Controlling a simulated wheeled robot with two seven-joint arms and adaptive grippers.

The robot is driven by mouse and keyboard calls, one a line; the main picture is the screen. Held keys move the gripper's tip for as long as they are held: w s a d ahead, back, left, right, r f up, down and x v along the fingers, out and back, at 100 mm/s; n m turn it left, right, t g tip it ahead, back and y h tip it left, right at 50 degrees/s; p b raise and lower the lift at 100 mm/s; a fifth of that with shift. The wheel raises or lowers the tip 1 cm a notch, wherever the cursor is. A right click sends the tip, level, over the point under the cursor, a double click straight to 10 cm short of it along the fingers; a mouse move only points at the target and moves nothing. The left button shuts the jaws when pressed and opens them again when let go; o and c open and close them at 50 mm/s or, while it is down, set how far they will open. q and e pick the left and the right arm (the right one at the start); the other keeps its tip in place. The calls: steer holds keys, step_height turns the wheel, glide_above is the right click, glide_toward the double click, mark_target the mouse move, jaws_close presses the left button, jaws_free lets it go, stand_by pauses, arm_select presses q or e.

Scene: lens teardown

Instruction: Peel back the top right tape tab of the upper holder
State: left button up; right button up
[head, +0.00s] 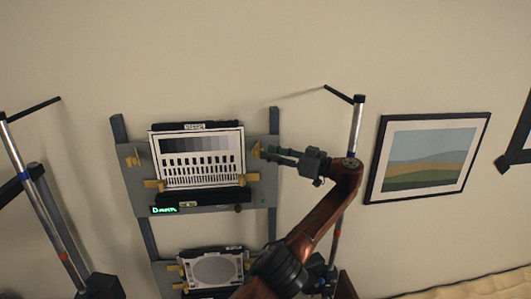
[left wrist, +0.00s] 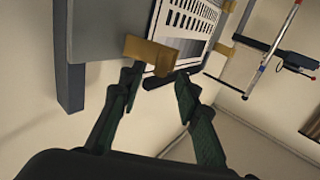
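The upper holder (head: 265,186) is a grey board on the wall frame with a striped test chart (head: 200,157) on it. The yellow top right tape tab (head: 256,149) is at the chart's right edge. In the left wrist view a tan tab (left wrist: 150,53) lies just ahead of the fingertips. My left gripper (head: 268,152) is at the tab's right side. Its two fingers (left wrist: 157,80) are apart, with nothing seen between them. Contact with the tab cannot be told. Other yellow tabs sit at top left (head: 132,161), lower left (head: 153,184) and lower right (head: 249,177). My right gripper is not seen.
A lower holder with a round grey disc (head: 215,269) is below, partly behind my arm. Slim poles stand left (head: 45,205) and right (head: 357,125) of the frame. A landscape picture (head: 428,155) hangs at right. The wall above is bare.

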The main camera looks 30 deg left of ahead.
arm_select(q)
steer(key=d, duration=0.4)
steer(key=shift+s+d, duration=0.2)
steer(key=shift+d, duration=0.2)
steer(key=shift+d, duration=0.1)
